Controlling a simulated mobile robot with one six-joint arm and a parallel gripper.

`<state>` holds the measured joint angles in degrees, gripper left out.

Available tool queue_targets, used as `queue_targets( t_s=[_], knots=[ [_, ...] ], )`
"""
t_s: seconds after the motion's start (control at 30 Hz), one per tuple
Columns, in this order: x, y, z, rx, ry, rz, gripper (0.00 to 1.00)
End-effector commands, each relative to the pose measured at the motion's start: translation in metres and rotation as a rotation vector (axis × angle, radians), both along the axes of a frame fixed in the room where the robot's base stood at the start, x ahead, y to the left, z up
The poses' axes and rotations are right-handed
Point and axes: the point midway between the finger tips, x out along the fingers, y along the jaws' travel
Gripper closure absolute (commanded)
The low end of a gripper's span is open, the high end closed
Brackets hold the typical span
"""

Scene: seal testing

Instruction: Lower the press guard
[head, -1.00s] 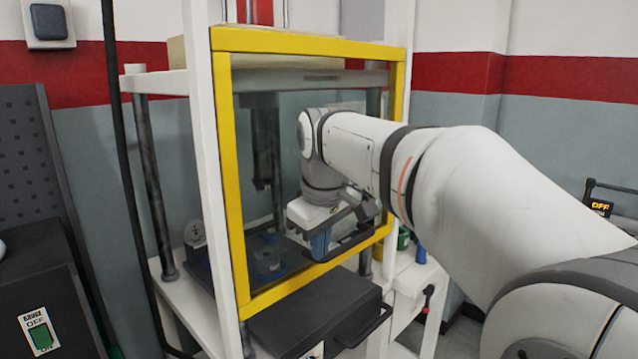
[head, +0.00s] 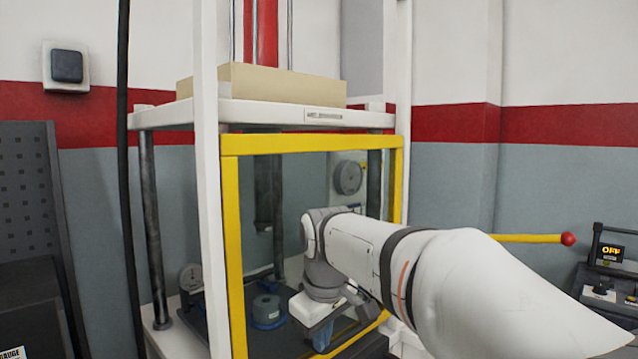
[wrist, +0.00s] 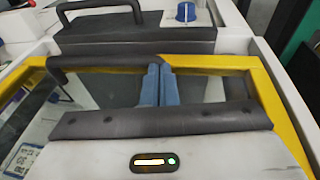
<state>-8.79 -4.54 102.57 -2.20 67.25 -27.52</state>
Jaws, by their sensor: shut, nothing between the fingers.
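The press guard (head: 310,143) is a yellow frame with a clear panel on the front of the white press. Its top bar sits just below the white shelf, and its lower edge is partly hidden by my arm. In the wrist view, the guard's yellow lower bar (wrist: 215,62) runs across, with a dark handle (wrist: 105,62) along it. My gripper (wrist: 158,70) has its blue fingers closed together with nothing between them. The fingertips are at the handle and appear to overlap it; contact is unclear. My gripper also shows in the head view (head: 322,335) low at the guard.
A dark box with a black handle (wrist: 130,40) and a blue knob (wrist: 186,12) lie beyond the guard's lower bar. Behind the panel are a blue-grey round part (head: 267,308) and a gauge (head: 348,177). A yellow lever with a red knob (head: 568,239) sticks out right.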

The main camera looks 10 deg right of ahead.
Motion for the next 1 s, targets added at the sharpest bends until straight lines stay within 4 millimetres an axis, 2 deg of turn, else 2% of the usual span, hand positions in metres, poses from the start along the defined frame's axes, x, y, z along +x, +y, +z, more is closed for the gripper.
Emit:
queue_targets(
  t_s=[0.03, 0.07, 0.23, 0.47, 0.7, 0.83, 1.0],
  knots=[
    [-0.003, 0.0, -0.011, -0.004, 0.028, -0.001, 1.0],
    [-0.003, 0.0, -0.011, -0.004, 0.028, -0.001, 1.0],
    [-0.004, -0.001, 0.004, -0.004, 0.025, -0.001, 1.0],
    [-0.01, -0.001, 0.05, -0.001, 0.002, -0.001, 1.0],
    [-0.023, 0.0, 0.102, 0.0, -0.002, 0.0, 1.0],
    [-0.028, 0.0, 0.122, 0.0, -0.004, 0.0, 1.0],
    [-0.033, -0.001, 0.134, 0.001, -0.002, -0.003, 1.0]
  ],
)
